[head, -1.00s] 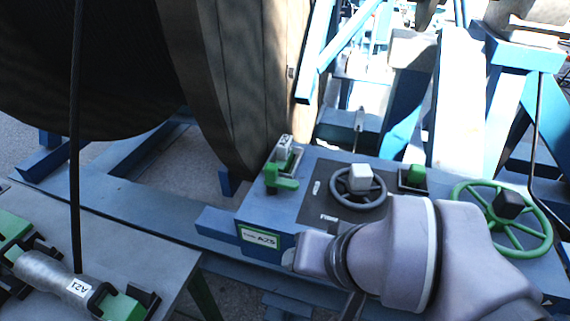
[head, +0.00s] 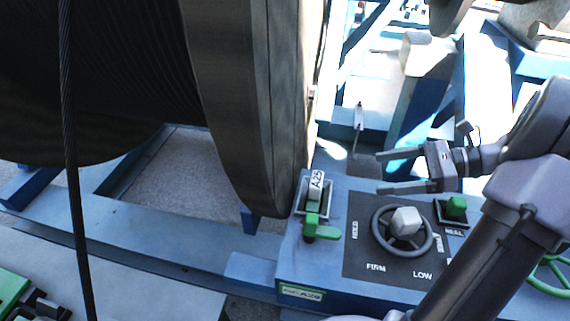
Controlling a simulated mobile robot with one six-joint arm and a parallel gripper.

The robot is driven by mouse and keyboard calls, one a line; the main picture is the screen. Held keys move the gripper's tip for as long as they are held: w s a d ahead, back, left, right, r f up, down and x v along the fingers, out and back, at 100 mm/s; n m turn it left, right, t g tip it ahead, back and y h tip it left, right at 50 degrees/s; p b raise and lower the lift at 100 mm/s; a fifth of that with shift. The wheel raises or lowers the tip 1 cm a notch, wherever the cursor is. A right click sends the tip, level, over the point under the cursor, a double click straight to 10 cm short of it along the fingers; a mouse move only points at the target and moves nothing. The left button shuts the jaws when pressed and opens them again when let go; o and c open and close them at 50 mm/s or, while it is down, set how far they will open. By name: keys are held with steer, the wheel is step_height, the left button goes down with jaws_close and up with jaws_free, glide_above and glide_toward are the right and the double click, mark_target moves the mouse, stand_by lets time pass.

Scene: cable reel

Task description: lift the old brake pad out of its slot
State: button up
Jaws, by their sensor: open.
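A blue control box (head: 255,267) stands beside the reel. A slot at its left holds a block with a white A-25 tag (head: 316,186), and a green lever (head: 320,229) sits at the slot's near end. A green block (head: 456,206) sits in a dark-framed slot at the right. I cannot tell for sure which of these is the old brake pad. My gripper (head: 379,172) is open and empty, its fingers pointing left above the far side of the box. It is to the right of the tagged block and apart from it.
A grey hand wheel (head: 430,240) with a white knob stands on the dark panel. The big reel flange (head: 243,110) rises close at the left. A dark cable (head: 73,180) hangs at far left. A green wheel (head: 545,285) is partly hidden at lower right.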

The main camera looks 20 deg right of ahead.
mark_target(319, 183)
steer(key=b+x, duration=0.2)
steer(key=x, duration=0.3)
steer(key=b+x, duration=0.2)
steer(key=x, duration=0.3)
steer(key=f+b+x, duration=0.1)
steer(key=b+x, duration=0.1)
steer(key=x, duration=0.4)
steer(key=shift+s+d, duration=0.15)
steer(key=shift+a, duration=0.25)
jaws_close()
